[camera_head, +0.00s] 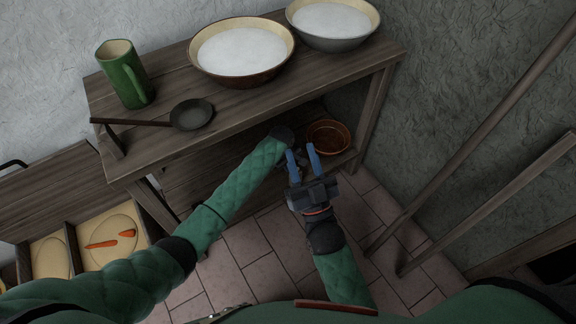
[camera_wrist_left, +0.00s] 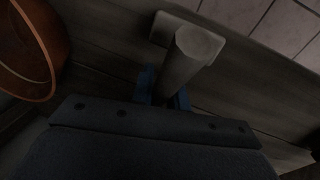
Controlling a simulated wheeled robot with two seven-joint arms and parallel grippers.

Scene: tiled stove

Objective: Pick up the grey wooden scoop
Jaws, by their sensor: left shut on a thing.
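The grey wooden scoop (camera_wrist_left: 192,55) shows in the left wrist view, with a rounded handle end towards the camera and a paler blocky part behind it. My left gripper (camera_wrist_left: 164,88) has its blue fingers on either side of the handle and is shut on it. In the head view my left arm reaches down to the lower shelf; its gripper and the scoop are mostly hidden there behind the wrist and my right gripper. My right gripper (camera_head: 303,160) is in front of the lower shelf, its blue fingers apart and empty.
A brown bowl (camera_head: 328,137) stands on the lower shelf, close to the scoop. The upper shelf (camera_head: 160,138) holds a green jug (camera_head: 124,75), a dark ladle (camera_head: 190,115) and two bowls of white contents (camera_head: 242,50). Wooden bars (camera_head: 470,140) stand at right.

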